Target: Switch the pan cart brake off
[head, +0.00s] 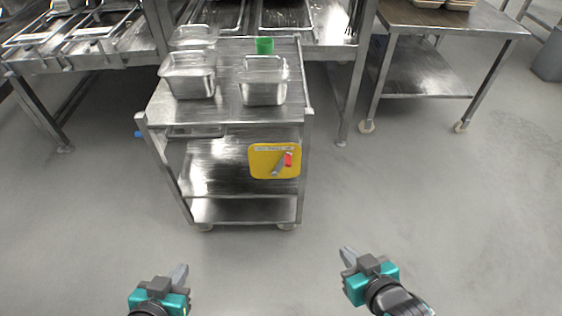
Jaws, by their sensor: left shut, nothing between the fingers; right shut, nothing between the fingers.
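The pan cart (229,113) is a metal cart with shelves, standing ahead of me. On its near side, to the right, is a yellow plate (258,168) with a brake lever (278,166). The lever is grey with a red end (288,159) and slants up to the right. My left gripper (181,270) is shut and empty, low in front of the cart's left half. My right gripper (346,252) is shut and empty, low and to the right of the cart. Neither gripper touches the cart or the lever.
Metal pans (189,75) and a green object (264,45) stand on the cart's top. A counter (85,62) with trays runs behind it. A wheeled table (440,38) stands at the back right. The floor (430,200) in front and to the right is clear.

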